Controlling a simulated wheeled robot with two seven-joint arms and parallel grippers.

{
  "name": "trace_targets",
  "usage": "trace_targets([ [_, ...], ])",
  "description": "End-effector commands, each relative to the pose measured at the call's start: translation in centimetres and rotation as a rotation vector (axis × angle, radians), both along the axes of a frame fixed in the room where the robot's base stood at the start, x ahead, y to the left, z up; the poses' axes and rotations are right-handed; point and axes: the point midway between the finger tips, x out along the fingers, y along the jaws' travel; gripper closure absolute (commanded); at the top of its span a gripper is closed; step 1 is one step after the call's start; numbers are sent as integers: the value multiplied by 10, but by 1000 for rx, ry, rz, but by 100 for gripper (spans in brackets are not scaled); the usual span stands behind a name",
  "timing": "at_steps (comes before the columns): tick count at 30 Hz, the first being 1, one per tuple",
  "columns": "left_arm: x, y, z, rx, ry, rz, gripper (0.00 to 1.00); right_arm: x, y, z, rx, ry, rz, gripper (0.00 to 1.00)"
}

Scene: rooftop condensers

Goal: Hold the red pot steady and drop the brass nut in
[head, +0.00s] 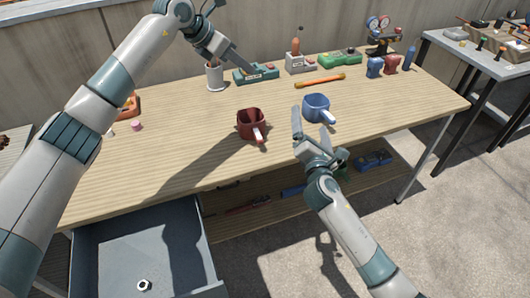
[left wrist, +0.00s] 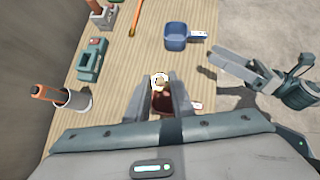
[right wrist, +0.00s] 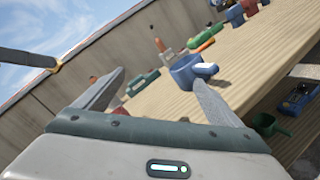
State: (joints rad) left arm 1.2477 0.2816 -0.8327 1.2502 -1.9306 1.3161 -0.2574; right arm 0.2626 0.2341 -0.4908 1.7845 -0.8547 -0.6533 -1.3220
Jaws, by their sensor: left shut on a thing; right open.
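The red pot (head: 248,124) stands upright on the wooden table, its pale handle toward the front edge. In the left wrist view the red pot (left wrist: 161,103) shows between my left fingers, partly hidden. My left gripper (head: 257,72) is raised above the table and shut on a small ring-like thing, which looks like the brass nut (left wrist: 160,81). A brassy bit also shows at its tips in the right wrist view (right wrist: 57,67). My right gripper (head: 312,133) is open and empty at the front edge, right of the red pot and near the blue pot.
A blue pot (head: 315,108) stands right of the red one. A white cup (head: 215,78), a teal block (head: 257,75) and an orange stick (head: 320,80) are behind. An open drawer (head: 130,245) at front left holds a hex nut (head: 144,285). The table's left part is mostly clear.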

Motion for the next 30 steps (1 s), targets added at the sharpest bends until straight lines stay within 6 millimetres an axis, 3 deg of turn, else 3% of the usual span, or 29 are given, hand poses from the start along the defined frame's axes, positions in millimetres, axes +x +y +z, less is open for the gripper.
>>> trace_targets([
  [3, 0, 0, 0, 0, 0, 0, 100, -9, 41, -1, -232, -17, 73, 11],
  [7, 0, 0, 0, 0, 0, 0, 100, -20, 81, -3, -468, -50, 140, 11],
  [12, 0, 0, 0, 0, 0, 0, 100, -41, 119, -39, -645, -32, 229, 11],
  [18, 0, 0, 0, 0, 0, 0, 100, -53, 137, -55, -735, -33, 274, 11],
  [30, 0, 0, 0, -1, -1, 0, 100, -53, 138, -56, -740, -33, 276, 11],
])
